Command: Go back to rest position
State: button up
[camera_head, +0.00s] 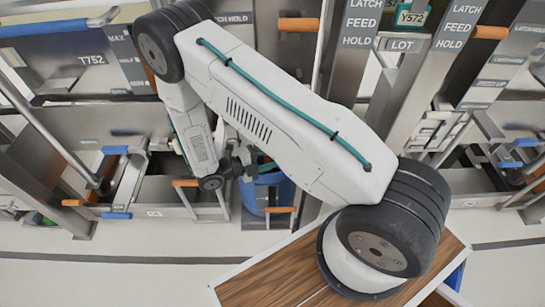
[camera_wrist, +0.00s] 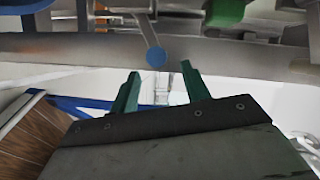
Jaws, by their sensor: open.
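My gripper (camera_wrist: 158,92) shows in the wrist view with two green fingers spread apart. It is open, and nothing is seen between the fingers. A grey metal bar crosses the view beyond the fingertips, with a blue round knob (camera_wrist: 156,57) above the gap between them. In the head view my white arm reaches up from the lower right and folds down at the upper left. The gripper's fingers are not clear there. A blue bin (camera_head: 266,192) stands low in the machine, partly hidden behind the end of my arm.
Metal machines with labelled panels fill the back. Orange handles (camera_head: 298,25) and blue handles (camera_head: 115,150) stick out from them. A wood-topped surface (camera_head: 270,275) lies at the front. The pale floor (camera_head: 100,280) at the lower left is clear.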

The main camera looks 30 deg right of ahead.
dwell(0.6)
jog(key=s+a+r+n+t+y, duration=0.1)
jog(key=s+r+n+y, duration=0.4)
jog(key=r+n, duration=0.6)
jog(key=s+r+n+t+y, duration=0.1)
jog(key=s+r+n+y, duration=0.5)
jog(key=s+r+n, duration=0.3)
jog(key=s+a+r+n+t+y, duration=0.1)
jog(key=s+r+n+y, duration=0.4)
jog(key=r+n, duration=0.9)
notch_tip(320, 180, up, 6)
jog(key=shift+s+a+f+n+t+y, duration=0.15)
jog(key=shift+s+a+n+t+y, duration=0.2)
jog(key=shift+s, duration=0.7)
